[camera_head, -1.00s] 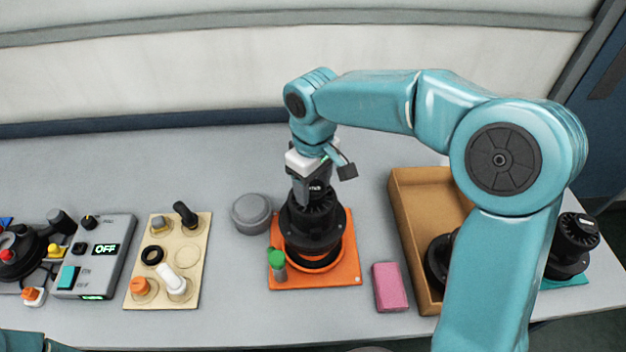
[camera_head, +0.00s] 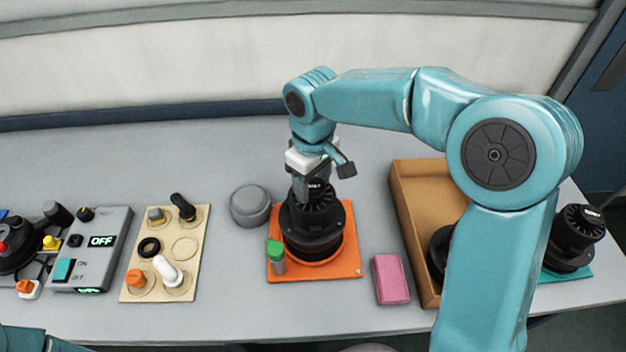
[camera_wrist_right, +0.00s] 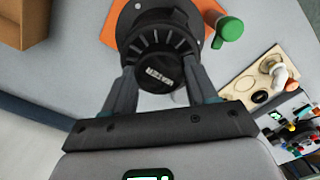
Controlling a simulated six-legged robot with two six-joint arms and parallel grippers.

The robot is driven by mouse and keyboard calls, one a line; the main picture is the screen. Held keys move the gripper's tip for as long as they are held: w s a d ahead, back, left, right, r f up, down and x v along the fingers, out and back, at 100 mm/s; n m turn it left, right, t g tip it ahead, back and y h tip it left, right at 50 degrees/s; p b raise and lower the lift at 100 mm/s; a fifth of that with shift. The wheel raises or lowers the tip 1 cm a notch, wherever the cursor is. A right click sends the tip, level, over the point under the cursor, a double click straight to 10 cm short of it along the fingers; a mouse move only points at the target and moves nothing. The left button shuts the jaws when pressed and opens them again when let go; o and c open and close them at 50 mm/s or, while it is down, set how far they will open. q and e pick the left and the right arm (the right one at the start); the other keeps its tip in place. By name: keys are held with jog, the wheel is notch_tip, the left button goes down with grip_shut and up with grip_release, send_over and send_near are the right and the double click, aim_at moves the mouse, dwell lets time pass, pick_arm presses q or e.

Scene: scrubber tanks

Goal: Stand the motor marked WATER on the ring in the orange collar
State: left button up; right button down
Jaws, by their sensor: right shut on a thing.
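The black motor (camera_head: 312,220) is upright over the orange collar (camera_head: 348,262). In the wrist view its cap reads WATER, and the motor (camera_wrist_right: 158,42) sits between my fingers. My right gripper (camera_head: 312,190) comes from above and is shut on its narrow top; the gripper also shows in the wrist view (camera_wrist_right: 160,75). The motor's base covers most of the collar's ring, whose orange rim shows at the front. I cannot tell whether the base touches the ring. My left gripper is out of view; only a bit of my left arm shows at the lower left.
A grey round lid (camera_head: 250,205) is left, a pink block (camera_head: 390,279) right. A beige board (camera_head: 190,225) and control box (camera_head: 115,240) are left.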

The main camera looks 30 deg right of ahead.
jog(key=shift+s, duration=0.1)
dwell(0.4)
jog(key=shift+f, duration=0.15)
jog(key=shift+f, duration=0.1)
jog(key=shift+f+b, duration=0.25)
jog(key=shift+b, duration=0.2)
jog(key=shift+s, duration=0.1)
jog(key=shift+f+b, duration=0.45)
jog(key=shift+f, duration=0.3)
dwell(1.0)
